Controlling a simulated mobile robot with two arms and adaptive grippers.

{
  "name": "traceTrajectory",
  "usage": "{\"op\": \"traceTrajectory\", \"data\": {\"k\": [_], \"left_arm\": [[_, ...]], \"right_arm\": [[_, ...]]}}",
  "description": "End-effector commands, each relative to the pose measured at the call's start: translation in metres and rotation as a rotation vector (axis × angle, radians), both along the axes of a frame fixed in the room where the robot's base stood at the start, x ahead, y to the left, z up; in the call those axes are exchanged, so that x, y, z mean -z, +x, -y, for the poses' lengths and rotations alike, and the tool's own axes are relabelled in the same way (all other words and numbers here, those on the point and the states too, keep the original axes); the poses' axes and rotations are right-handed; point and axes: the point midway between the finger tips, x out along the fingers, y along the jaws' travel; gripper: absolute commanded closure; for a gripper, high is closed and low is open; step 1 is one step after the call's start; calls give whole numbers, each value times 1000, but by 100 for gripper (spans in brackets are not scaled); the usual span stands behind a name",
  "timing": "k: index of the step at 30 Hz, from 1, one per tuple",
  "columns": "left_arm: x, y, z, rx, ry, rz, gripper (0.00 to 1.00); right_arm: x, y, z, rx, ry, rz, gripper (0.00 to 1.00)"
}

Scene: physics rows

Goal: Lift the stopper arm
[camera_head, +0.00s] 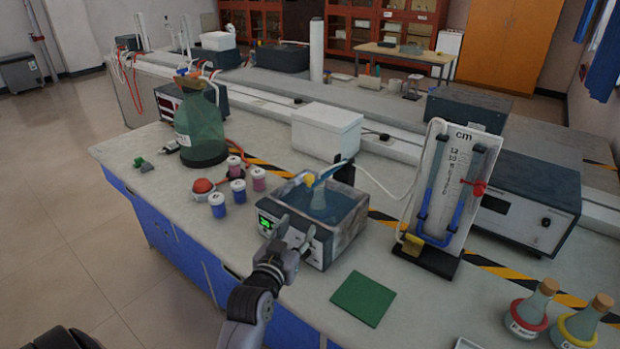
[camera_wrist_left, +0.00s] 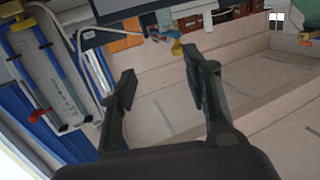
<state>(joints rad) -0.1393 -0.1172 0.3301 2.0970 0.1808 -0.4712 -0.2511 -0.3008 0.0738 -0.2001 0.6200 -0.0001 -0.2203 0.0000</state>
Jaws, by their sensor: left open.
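A grey water bath (camera_head: 345,233) with a green display stands on the bench in the head view. A flask (camera_head: 318,203) sits in its water. A pale, slanting arm-like piece (camera_head: 331,170) with a yellow part is at the flask's top; I take it for the stopper arm, but cannot be sure. My left gripper (camera_head: 288,232) is in front of the bath's front panel, open and empty. In the left wrist view its fingers (camera_wrist_left: 162,82) are spread, with a small yellow piece (camera_wrist_left: 176,47) beyond them. My right gripper is out of view.
A manometer board (camera_head: 450,190) with blue liquid stands right of the bath. Several small capped jars (camera_head: 238,190) and a large green bottle (camera_head: 199,128) stand to the left. A green mat (camera_head: 363,298) lies in front, with clear bench around it.

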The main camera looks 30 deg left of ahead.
Motion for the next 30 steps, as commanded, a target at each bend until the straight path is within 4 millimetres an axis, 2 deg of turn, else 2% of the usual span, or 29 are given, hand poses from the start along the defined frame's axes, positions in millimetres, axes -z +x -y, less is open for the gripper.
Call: {"op": "traceTrajectory", "data": {"k": [1, 3, 8, 11, 24, 30], "left_arm": [[-12, 2, -9, -27, 3, 45, 55], [-22, 3, -18, -51, 9, 86, 55], [-28, 13, -25, -63, 14, 108, 55], [-29, 28, -30, -62, 15, 107, 55], [-28, 115, -58, -61, 13, 105, 55], [-27, 146, -68, -61, 14, 104, 55]], "right_arm": [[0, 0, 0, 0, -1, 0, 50], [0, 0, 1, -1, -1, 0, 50], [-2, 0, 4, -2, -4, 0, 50], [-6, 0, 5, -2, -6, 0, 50], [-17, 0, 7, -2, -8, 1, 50], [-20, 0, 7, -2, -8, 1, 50]]}}
